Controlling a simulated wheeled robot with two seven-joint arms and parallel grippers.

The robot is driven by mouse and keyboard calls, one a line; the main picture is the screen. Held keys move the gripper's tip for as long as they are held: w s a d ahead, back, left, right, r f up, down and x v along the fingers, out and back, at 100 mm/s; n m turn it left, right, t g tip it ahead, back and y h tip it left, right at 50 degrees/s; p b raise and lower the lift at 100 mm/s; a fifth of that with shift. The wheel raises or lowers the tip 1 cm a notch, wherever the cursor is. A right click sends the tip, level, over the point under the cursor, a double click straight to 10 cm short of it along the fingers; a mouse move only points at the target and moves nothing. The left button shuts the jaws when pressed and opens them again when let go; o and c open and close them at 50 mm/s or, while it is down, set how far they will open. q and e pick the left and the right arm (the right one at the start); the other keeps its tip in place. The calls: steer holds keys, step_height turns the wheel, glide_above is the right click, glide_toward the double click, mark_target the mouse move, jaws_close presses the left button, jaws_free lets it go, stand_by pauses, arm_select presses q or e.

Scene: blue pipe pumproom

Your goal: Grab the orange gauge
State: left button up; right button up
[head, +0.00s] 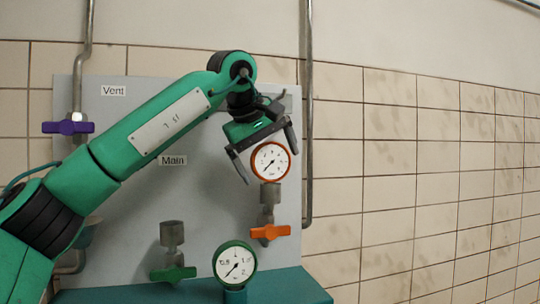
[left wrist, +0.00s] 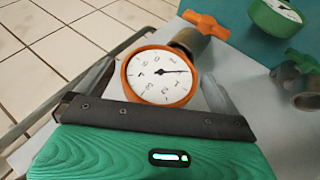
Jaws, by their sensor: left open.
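The orange gauge (head: 271,162) has a white dial and an orange rim. It sits on top of a metal pipe fitting above an orange valve handle (head: 270,231). My left gripper (head: 267,166) is open, its two fingers pointing down on either side of the gauge in the head view. In the left wrist view the orange gauge (left wrist: 160,76) shows large just past the gripper's dark palm bar, between the fingers. I cannot tell whether a finger touches it. My right gripper is not in view.
A green gauge (head: 235,263) stands on the teal ledge (head: 290,287) below, with a green valve handle (head: 173,274) to its left. A purple valve handle (head: 68,127) is at the upper left. A vertical pipe (head: 308,120) runs right of the grey panel (head: 130,200).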

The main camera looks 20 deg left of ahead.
arm_select(q)
steer(key=shift+w+f, duration=0.35)
steer(key=shift+w, duration=0.05)
steer(key=shift+s+d+r, duration=0.1)
steer(key=shift+s, duration=0.1)
steer(key=shift+c, duration=0.7)
steer(key=shift+s, duration=0.1)
steer(key=c, duration=1)
